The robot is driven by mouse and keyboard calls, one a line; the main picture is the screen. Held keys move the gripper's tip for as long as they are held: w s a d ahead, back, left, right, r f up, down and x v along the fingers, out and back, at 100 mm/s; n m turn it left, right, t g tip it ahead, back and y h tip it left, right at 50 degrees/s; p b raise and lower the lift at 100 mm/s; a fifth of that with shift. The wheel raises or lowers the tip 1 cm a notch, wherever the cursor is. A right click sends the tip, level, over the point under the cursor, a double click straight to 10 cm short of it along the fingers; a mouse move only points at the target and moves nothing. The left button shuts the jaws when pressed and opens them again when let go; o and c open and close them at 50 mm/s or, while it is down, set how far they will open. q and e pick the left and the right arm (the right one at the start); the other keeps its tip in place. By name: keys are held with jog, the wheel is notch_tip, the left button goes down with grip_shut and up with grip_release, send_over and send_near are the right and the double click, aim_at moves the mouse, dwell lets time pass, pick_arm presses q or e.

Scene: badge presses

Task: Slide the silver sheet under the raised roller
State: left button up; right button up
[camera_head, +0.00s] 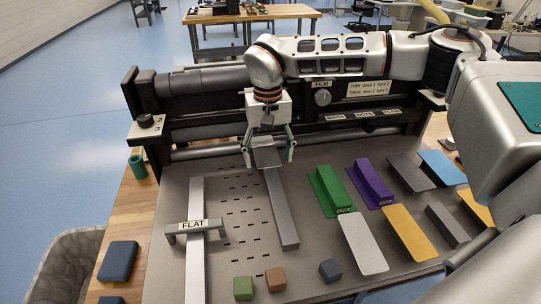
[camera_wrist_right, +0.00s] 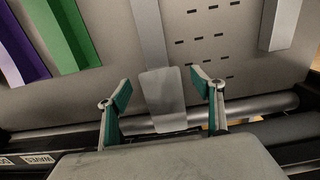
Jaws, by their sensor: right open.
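A silver-grey sheet (camera_head: 266,153) is at the roller, at the far end of a long grey bar (camera_head: 281,212) on the plate. My right gripper (camera_head: 268,160) is open, one finger on each side of this sheet. In the right wrist view the sheet (camera_wrist_right: 162,92) is between the open fingers, apart from both. Its end overlaps the roller (camera_wrist_right: 260,107) in the picture and covers part of it; I cannot tell how the two touch. The roller (camera_head: 205,152) also shows in the head view. A paler silver sheet (camera_head: 362,243) lies at right of centre. My left gripper is not in view.
A FLAT-labelled bridge (camera_head: 195,227) stands over a pale rail at left. Green (camera_head: 329,190) and purple (camera_head: 370,183) blocks, orange (camera_head: 410,234), blue (camera_head: 443,167) and dark grey (camera_head: 411,172) sheets lie at right. Small blocks (camera_head: 276,279) are along the front.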

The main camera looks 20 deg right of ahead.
aim_at(267, 158)
jog(key=shift+w+d+r+t, duration=0.2)
jog(key=shift+w+r, duration=0.15)
jog(key=shift+w, duration=0.15)
jog(key=shift+w+d+r+t, duration=0.1)
jog(key=shift+w+d+r, duration=0.15)
jog(key=shift+w, duration=0.25)
notch_tip(267, 158, up, 11)
jog(key=s, duration=0.1)
jog(key=shift+s+a, duration=0.3)
jog(key=shift+a, duration=0.1)
